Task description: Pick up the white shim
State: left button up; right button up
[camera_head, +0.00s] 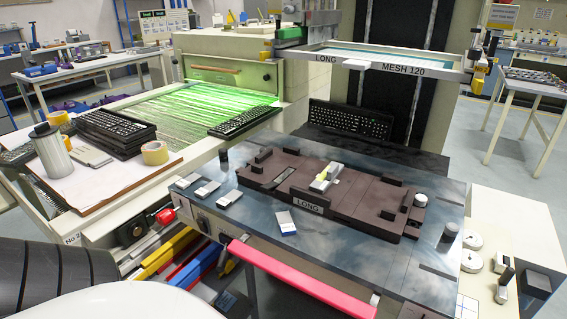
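Several small white blocks that may be shims lie on the blue-grey table (345,238). Three sit in a row at its left: one white block (187,180), a second white block (207,190) and a third white block (229,197). A white-and-blue block (286,223) lies in front of the brown fixture (355,198). A pale block with yellow (325,178) rests on the fixture, behind its "LONG" label. I cannot tell which one is the white shim. Neither gripper is in view; parts of my own body show at lower left.
A pink-red bar (300,278) runs along the table's front edge. A "MESH 120" frame (400,67) hangs over the back. Keyboards (115,130) and a grey cylinder (50,150) stand at left. The table's front right is clear.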

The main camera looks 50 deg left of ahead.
aim_at(182, 183)
jog(key=z, duration=0.65)
jog(key=k, duration=1.2)
jog(key=u, duration=1.15)
